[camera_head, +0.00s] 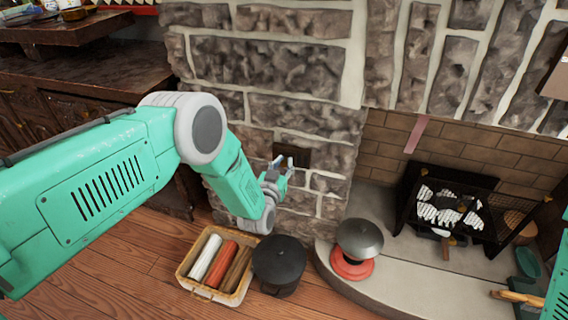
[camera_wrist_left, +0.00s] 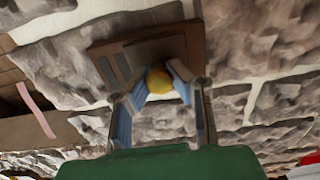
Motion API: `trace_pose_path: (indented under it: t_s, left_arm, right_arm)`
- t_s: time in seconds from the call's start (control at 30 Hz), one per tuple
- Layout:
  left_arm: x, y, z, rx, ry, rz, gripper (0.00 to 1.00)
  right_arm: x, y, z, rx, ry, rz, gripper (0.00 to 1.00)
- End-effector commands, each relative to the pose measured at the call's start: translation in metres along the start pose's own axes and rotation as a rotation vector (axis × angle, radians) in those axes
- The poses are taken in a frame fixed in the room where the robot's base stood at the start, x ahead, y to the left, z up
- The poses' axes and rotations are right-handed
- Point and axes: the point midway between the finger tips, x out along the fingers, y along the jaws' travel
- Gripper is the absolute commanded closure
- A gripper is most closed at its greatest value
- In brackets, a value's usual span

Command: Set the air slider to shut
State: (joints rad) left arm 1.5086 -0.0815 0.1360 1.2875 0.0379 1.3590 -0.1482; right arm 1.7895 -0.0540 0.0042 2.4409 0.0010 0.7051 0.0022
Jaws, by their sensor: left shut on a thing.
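The air slider is a small dark brown plate (camera_head: 294,150) set in the stone wall left of the fireplace. A yellow round knob (camera_wrist_left: 159,80) sits on the brown plate (camera_wrist_left: 112,68) in the left wrist view. My left gripper (camera_head: 284,164) is at the plate. In the left wrist view its blue-grey fingertips (camera_wrist_left: 157,86) are shut on the knob, one on each side. Louvre-like slots show on the plate to the left of the knob there. The fingers hide part of the plate. My right gripper is not clearly seen.
A crate (camera_head: 186,282) with rolled or log-like things stands on the wood floor, beside a black lidded pot (camera_head: 279,262). A grey-topped red object (camera_head: 357,245) stands on the hearth (camera_head: 400,280). The fireplace grate (camera_head: 445,205) is at right. A pink strip (camera_head: 416,134) hangs above it.

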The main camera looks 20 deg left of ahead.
Motion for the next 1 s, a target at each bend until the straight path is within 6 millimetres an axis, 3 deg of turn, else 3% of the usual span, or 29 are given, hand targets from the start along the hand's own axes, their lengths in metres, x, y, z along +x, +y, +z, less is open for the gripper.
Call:
trace_pose_path:
  t_s: [0.27,0.57,0.6,0.63,1.0]
  left_arm:
    - [0.0,0.045,0.001,0.0,0.0,0.002,1.0]
    - [-0.001,0.05,0.002,0.0,-0.004,0.004,1.0]
    - [-0.001,0.05,0.002,0.0,-0.005,0.005,0.72]
    - [-0.001,0.05,0.002,0.0,-0.005,0.005,0.61]
    - [-0.003,0.048,0.001,0.001,-0.002,0.001,0.59]
  right_arm:
    - [0.006,-0.001,0.0,-0.001,0.0,-0.001,0.56]
    - [0.006,0.0,0.0,0.0,0.0,0.0,0.56]
    - [0.006,0.0,0.0,-0.001,0.0,0.0,0.56]
    - [0.006,0.0,0.0,-0.001,0.0,0.0,0.56]
    - [0.005,0.0,0.002,-0.001,0.002,0.0,0.56]
